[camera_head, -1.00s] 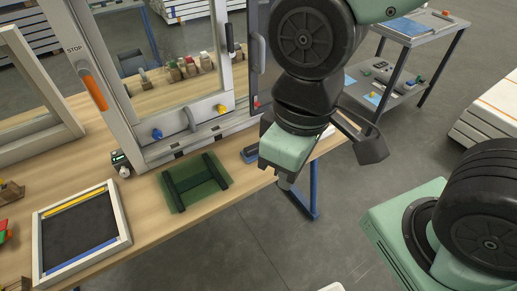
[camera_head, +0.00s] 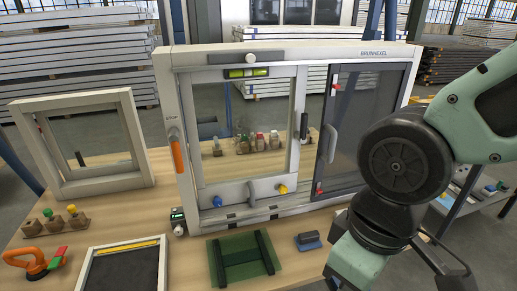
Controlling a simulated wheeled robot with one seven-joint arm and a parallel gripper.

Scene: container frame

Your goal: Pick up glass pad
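A green translucent pad with dark bars (camera_head: 231,262), which looks like the glass pad, lies flat on the wooden table in front of the white window frame. My gripper (camera_head: 372,268) is at the bottom right, to the right of the pad and apart from it. Its fingertips are cut off or hidden by the lower picture edge, so its opening does not show. Nothing is seen held in it.
A small blue block with a dark top (camera_head: 308,241) lies between pad and gripper. The window frame (camera_head: 180,120) stands upright behind. A black tray (camera_head: 125,270), an orange tool (camera_head: 34,264) and a smaller white frame (camera_head: 110,183) are at left.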

